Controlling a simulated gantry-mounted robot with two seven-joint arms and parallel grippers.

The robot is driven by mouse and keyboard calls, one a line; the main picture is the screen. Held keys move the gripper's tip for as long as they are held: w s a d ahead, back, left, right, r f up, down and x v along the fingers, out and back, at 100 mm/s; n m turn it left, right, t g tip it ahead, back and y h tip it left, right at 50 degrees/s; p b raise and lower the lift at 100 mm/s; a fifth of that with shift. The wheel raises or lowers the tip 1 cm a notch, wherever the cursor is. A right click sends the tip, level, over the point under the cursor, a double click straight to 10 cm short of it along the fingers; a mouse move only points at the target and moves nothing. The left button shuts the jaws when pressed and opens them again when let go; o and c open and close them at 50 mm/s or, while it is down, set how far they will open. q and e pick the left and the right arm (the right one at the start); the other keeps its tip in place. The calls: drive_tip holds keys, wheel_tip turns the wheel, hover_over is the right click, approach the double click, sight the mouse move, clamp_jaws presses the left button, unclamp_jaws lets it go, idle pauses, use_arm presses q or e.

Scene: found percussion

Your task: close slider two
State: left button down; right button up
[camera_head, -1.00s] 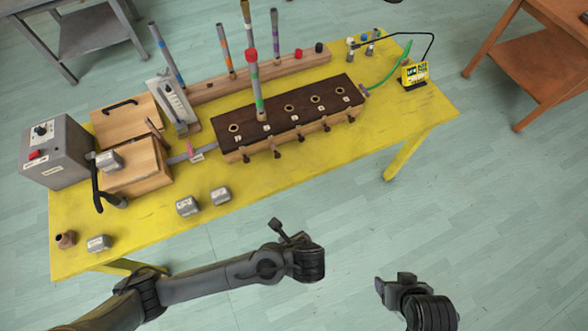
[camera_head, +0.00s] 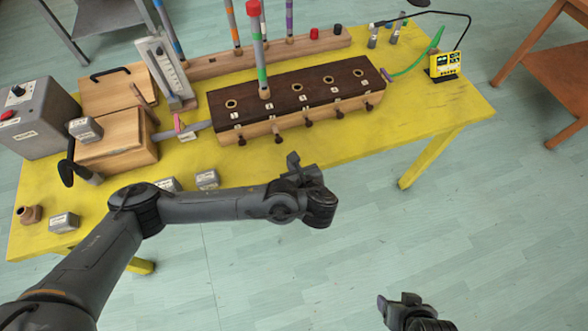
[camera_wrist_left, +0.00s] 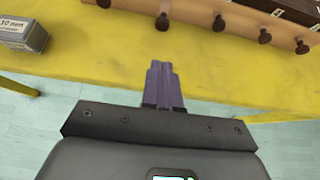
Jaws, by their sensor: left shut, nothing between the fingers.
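A long dark-topped wooden block (camera_head: 295,97) lies on the yellow table, with a row of holes along its top and dark slider knobs along its front side. Counting from the left, slider two's knob (camera_head: 278,138) sticks out from the front; it also shows in the left wrist view (camera_wrist_left: 162,22). A tube with a red cap (camera_head: 258,55) stands upright in the second hole. My left gripper (camera_head: 293,160) is shut and empty, in front of the block and apart from the knobs; its purple-grey fingers (camera_wrist_left: 163,82) point toward knob two. My right gripper (camera_head: 383,303) is at the bottom edge, its jaws unclear.
Small metal weights (camera_head: 207,180) lie on the table left of my left gripper. A wooden box (camera_head: 117,139) with a black-handled lever and a grey control box (camera_head: 37,117) stand at the left. A yellow meter (camera_head: 445,65) is at the right. The table's front right is clear.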

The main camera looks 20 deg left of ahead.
sight(279, 138)
use_arm(q)
drive_tip(key=b+x, duration=0.1)
drive_tip(key=x, duration=0.3)
drive_tip(key=r+b+x, duration=0.1)
drive_tip(key=x, duration=0.3)
drive_tip(key=shift+w+a+f, duration=0.25)
drive_tip(key=shift+w+a, duration=0.1)
drive_tip(key=shift+w, duration=0.05)
drive_tip(key=shift+w+a, duration=0.5)
drive_tip(key=shift+w, duration=0.2)
drive_tip(key=w+a, duration=0.2)
drive_tip(key=w, duration=0.1)
drive_tip(key=shift+s+f, duration=0.1)
drive_tip(key=shift+s, duration=0.05)
